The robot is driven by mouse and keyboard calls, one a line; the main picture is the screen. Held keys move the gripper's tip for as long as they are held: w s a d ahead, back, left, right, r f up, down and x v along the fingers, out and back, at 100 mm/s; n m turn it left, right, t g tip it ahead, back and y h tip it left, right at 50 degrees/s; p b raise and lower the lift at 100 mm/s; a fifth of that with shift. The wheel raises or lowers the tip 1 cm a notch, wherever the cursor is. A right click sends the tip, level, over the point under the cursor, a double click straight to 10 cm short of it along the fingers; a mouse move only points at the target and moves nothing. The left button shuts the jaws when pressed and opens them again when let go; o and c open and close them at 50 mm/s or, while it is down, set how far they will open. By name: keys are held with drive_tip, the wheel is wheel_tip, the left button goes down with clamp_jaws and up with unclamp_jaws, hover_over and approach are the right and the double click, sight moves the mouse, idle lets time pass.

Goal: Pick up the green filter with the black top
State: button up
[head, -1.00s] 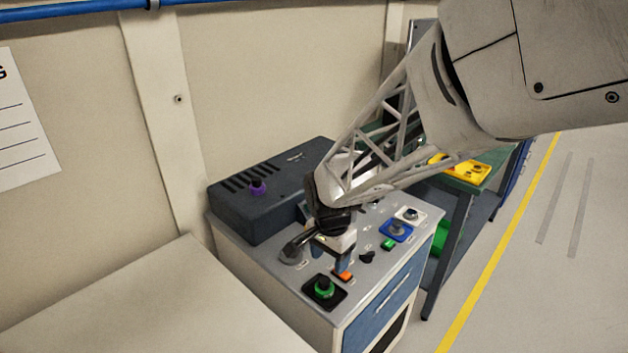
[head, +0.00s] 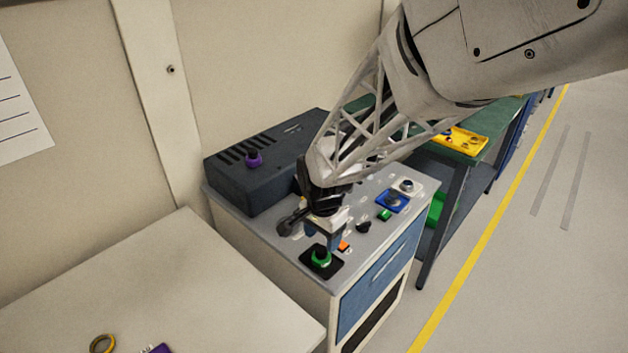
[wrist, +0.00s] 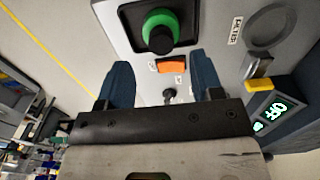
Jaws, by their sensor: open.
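The green filter with the black top (head: 320,257) stands upright on a black square base (head: 311,263) near the front corner of the grey cabinet top. In the wrist view the filter (wrist: 158,25) shows at the upper middle, its black top towards the camera. My gripper (head: 322,242) is over the cabinet top, just behind the filter in the head view. In the wrist view its two blue fingers (wrist: 163,80) are spread apart with nothing between them. The filter lies beyond the fingertips, apart from them.
An orange block (wrist: 172,65) is close to the fingertips. A dark box with a purple knob (head: 253,158) stands at the back left. Blue and green pieces (head: 392,201) are on the cabinet's right side. A pale table (head: 200,290) is at the front left, with a yellow ring (head: 102,343).

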sight(322, 249)
drive_tip(key=shift+f, duration=2.6)
drive_tip(key=c, duration=1)
drive_tip(key=shift+r, duration=0.1)
drive_tip(key=shift+r, duration=0.85)
drive_tip(key=shift+s+r, duration=0.2)
drive_tip(key=shift+r, duration=0.7)
drive_tip(key=s+d, duration=0.1)
drive_tip(key=s, duration=0.4)
drive_tip(key=s+d+r, duration=0.1)
drive_tip(key=s, duration=0.4)
drive_tip(key=s+d, duration=0.2)
drive_tip(key=s, duration=0.3)
drive_tip(key=shift+r, duration=0.2)
